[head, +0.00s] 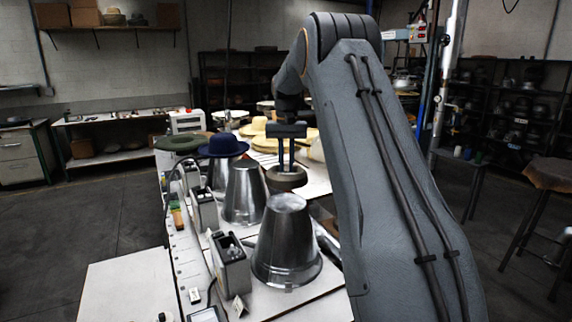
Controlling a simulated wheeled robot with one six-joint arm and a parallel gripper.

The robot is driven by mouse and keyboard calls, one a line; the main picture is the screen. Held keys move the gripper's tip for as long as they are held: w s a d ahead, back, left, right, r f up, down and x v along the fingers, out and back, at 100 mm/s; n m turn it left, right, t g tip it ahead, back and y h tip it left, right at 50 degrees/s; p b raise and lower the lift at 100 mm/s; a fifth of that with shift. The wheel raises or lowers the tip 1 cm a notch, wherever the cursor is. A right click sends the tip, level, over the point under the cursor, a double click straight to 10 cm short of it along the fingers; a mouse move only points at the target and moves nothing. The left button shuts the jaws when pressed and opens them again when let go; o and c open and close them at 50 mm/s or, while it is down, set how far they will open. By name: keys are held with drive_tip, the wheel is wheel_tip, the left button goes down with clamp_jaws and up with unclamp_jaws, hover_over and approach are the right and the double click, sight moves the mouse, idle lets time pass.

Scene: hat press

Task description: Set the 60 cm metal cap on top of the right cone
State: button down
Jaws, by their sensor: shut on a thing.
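My gripper (286,166) points down with its two fingers shut on a round, shallow, dull brownish-grey piece, which I take to be the metal cap (287,181). The cap hangs roughly level in the air. The right cone (287,243) is the nearest and rightmost metal cone, upright with a bare, flat top. In the picture the cap is just above this top, with a small gap; I cannot tell how far behind it the cap is. The cap's underside is hidden.
A middle bare cone (245,195) stands left of the cap. A farther cone carries a blue hat (223,145). Small control boxes (230,262) line the cones' left side. A green hat (180,141) and pale hats (254,126) lie farther back. My arm hides the right side.

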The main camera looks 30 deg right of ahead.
drive_tip(key=shift+f+b, duration=1.45)
drive_tip(key=shift+f, duration=2)
drive_tip(key=shift+s, duration=0.1)
drive_tip(key=shift+f, duration=0.1)
drive_tip(key=c, duration=1.7)
unclamp_jaws()
drive_tip(key=shift+c, duration=0.2)
drive_tip(key=shift+o, duration=0.5)
drive_tip(key=shift+f, duration=0.15)
